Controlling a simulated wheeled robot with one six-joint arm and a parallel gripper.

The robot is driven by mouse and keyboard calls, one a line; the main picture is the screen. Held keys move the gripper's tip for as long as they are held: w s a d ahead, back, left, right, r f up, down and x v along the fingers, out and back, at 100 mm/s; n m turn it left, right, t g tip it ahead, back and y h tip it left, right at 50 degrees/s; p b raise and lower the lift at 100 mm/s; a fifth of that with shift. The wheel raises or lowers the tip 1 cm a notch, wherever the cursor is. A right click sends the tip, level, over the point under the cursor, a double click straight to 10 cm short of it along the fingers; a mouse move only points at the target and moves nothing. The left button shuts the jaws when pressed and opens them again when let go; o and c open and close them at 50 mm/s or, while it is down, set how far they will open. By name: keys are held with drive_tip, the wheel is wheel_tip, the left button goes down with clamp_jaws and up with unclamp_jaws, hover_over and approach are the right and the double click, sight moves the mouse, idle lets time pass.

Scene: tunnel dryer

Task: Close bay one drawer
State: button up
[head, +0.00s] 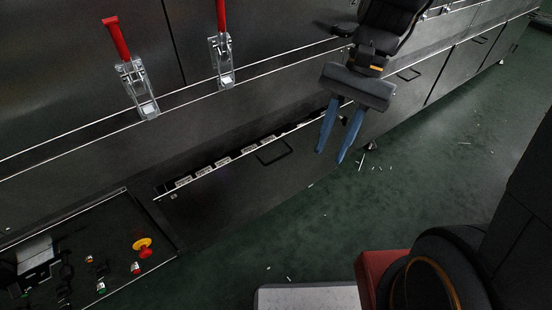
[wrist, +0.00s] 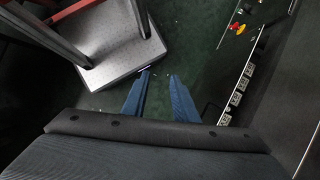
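A dark drawer (head: 235,200) low in the machine's side stands partly open in the head view. A row of white-labelled items shows in the gap along its top edge. Its black bar handle (head: 273,152) is on the front face, toward the right end. In the wrist view the handle (wrist: 211,113) is to the right of my fingers, with the row of items (wrist: 237,98) beyond it. My gripper (head: 330,157) has its two blue fingers apart with nothing between them. It points down, to the right of the handle in the head view, apart from it. It also shows in the wrist view (wrist: 159,74).
A control panel (head: 105,250) with a yellow and red button stands at the lower left. Two red-handled clamps (head: 221,60) are above the drawer. A grey platform (wrist: 118,45) stands on the green floor (head: 300,240). The floor in front of the drawer is mostly clear, with small white scraps.

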drive_tip(key=w+a+f+m+y+b, duration=0.2)
drive_tip(key=w+f+m+y+b, duration=0.3)
drive_tip(key=w+f+m+y, duration=0.6)
drive_tip(key=w+a+f+m+y+b, duration=0.1)
drive_tip(key=w+f+m+y+b, duration=0.3)
drive_tip(key=w+f+m, duration=0.7)
drive_tip(key=shift+s+a+f+m+b, duration=0.1)
drive_tip(key=shift+s+a+f+m, duration=0.5)
drive_tip(key=shift+a, duration=0.65)
drive_tip(key=shift+s+a+f+m+b, duration=0.2)
drive_tip(key=shift+s+a+f, duration=0.15)
drive_tip(key=shift+s+a, duration=0.75)
drive_tip(key=shift+s+a+f+m+b, duration=0.1)
drive_tip(key=shift+s+a+f+m, duration=0.4)
drive_tip(key=shift+a, duration=0.95)
drive_tip(key=shift+c, duration=0.4)
clamp_jaws()
